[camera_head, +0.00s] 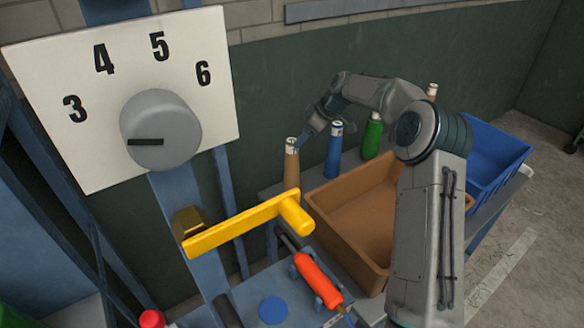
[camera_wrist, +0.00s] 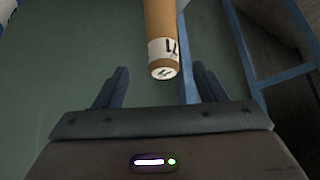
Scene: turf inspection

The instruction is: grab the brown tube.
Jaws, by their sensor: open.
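The brown tube (camera_head: 291,172) stands upright on the bench at the near left corner, with a white label and cap at its top. My gripper (camera_head: 306,136) is just right of its top end, partly hidden by my arm. In the wrist view the brown tube (camera_wrist: 160,30) points its capped end toward the gap between the jaws. My gripper (camera_wrist: 160,84) is open there, one finger on each side, and nothing is held. I cannot tell exactly how far the cap is from the fingers.
A blue tube (camera_head: 334,152) and a green tube (camera_head: 372,138) stand right of the brown one. Another brown-topped tube (camera_head: 432,92) is behind my arm. A brown crate (camera_head: 328,228) and a blue crate (camera_head: 497,152) lie nearby. A yellow handle (camera_head: 240,224) juts in front.

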